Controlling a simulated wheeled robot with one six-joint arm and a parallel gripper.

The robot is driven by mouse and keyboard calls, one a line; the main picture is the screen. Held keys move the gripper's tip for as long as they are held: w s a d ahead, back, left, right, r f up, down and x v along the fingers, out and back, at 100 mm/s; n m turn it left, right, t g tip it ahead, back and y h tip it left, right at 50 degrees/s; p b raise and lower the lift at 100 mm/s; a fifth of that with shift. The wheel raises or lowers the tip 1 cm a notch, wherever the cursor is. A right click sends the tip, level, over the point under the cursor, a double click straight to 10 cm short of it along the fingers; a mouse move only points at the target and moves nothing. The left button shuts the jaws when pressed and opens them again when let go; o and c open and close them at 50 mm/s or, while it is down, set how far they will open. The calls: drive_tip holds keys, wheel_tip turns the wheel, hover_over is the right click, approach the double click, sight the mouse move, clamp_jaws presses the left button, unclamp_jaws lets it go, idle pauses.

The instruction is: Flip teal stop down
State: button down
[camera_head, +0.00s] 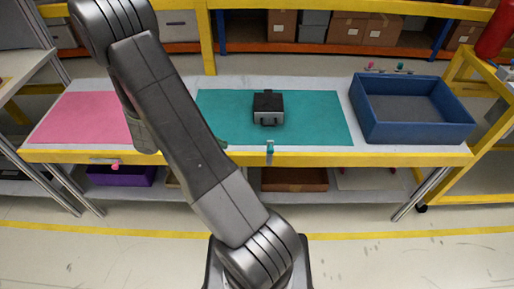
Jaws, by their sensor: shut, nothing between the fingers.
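A small teal stop (270,148) sits at the front yellow edge of the table, in front of the teal mat (325,120). It appears to stand up at the edge, but it is too small to be sure of its tilt. A dark module (268,107) with a grey front rests on the teal mat behind it. My arm rises from the bottom centre to the upper left and folds back down over the table. My gripper is hidden behind the arm, left of the teal stop.
A blue open bin (412,125) stands on the right. Small pink (370,66) and teal (400,67) knobs show behind it. A yellow frame (485,140) bounds the right side.

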drive_tip(key=shift+d, duration=0.1)
drive_tip(key=d+r+p+x, duration=0.1)
drive_tip(key=r+x, duration=0.1)
drive_tip(key=x, duration=1)
drive_tip(key=shift+w+d, duration=0.15)
drive_tip(key=shift+d, duration=0.4)
drive_tip(key=shift+f, duration=0.1)
